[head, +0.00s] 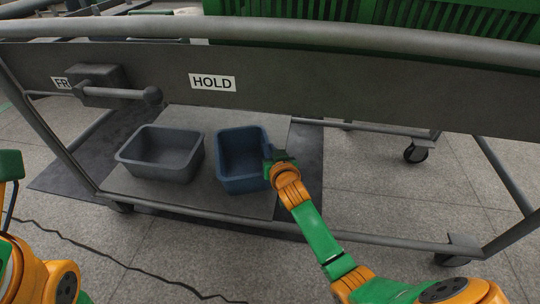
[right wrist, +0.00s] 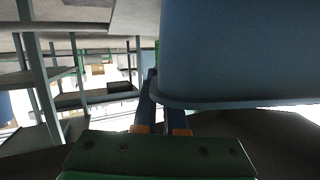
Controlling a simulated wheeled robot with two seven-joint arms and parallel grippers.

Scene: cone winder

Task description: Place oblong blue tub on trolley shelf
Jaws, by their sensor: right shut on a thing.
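The oblong blue tub (head: 240,165) is on or just over the trolley's lower shelf (head: 230,206); I cannot tell whether it touches the shelf. It looks upright and empty. My right gripper (head: 276,158) is shut on the tub's right side wall. In the right wrist view the tub (right wrist: 240,50) fills the upper right, and the gripper's fingers (right wrist: 163,108) meet it at its rim. On the left edge of the head view part of my left arm shows, but its fingers are not visible.
A grey tub (head: 162,153) stands on the shelf left of the blue one. A grey panel (head: 330,95) with a HOLD label and a top rail (head: 300,36) crosses above the shelf. A lever (head: 120,93) juts out at left. Green crates (head: 400,15) are above.

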